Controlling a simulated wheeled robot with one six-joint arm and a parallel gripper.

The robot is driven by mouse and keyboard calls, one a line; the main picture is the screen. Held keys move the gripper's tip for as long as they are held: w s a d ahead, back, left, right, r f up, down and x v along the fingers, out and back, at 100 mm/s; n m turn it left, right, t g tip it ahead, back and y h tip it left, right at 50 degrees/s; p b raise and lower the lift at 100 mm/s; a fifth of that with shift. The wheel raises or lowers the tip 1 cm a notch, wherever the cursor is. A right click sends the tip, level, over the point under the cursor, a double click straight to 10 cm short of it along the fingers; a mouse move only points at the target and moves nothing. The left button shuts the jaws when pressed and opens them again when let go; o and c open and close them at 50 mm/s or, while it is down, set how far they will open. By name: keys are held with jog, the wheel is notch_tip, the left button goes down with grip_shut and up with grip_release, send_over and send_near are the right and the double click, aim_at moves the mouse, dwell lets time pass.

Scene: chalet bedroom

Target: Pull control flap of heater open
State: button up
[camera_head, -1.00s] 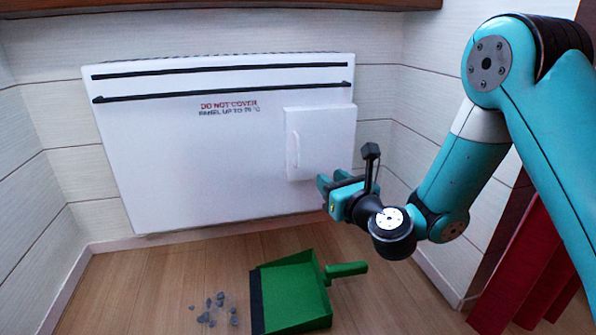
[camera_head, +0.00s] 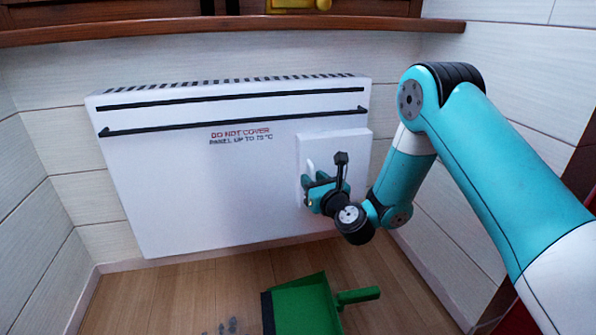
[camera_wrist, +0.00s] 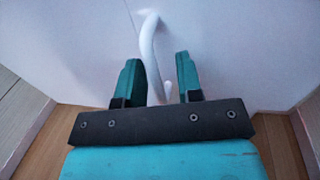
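The white heater (camera_head: 200,190) hangs on the wall, with two dark slots and a printed warning. Its control flap (camera_head: 350,143) is a raised white panel at the right and looks shut. The flap's curved white handle (camera_wrist: 148,45) stands upright near the flap's left side; my gripper partly hides it in the head view. My gripper (camera_wrist: 158,62) is open at the flap. In the wrist view its teal fingers stand on either side of the handle's lower part, with a gap visible; I cannot tell whether either touches it.
A wooden shelf (camera_head: 190,31) runs above the heater. A green dustpan (camera_head: 305,306) lies on the floor below, with grey debris (camera_head: 228,326) to its left. Wooden floor (camera_head: 165,290) is clear at the lower left. A panelled wall (camera_head: 500,130) stands to the right.

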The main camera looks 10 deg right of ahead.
jog(key=shift+w, duration=0.2)
jog(key=shift+a, duration=0.15)
jog(key=shift+a, duration=0.15)
grip_shut()
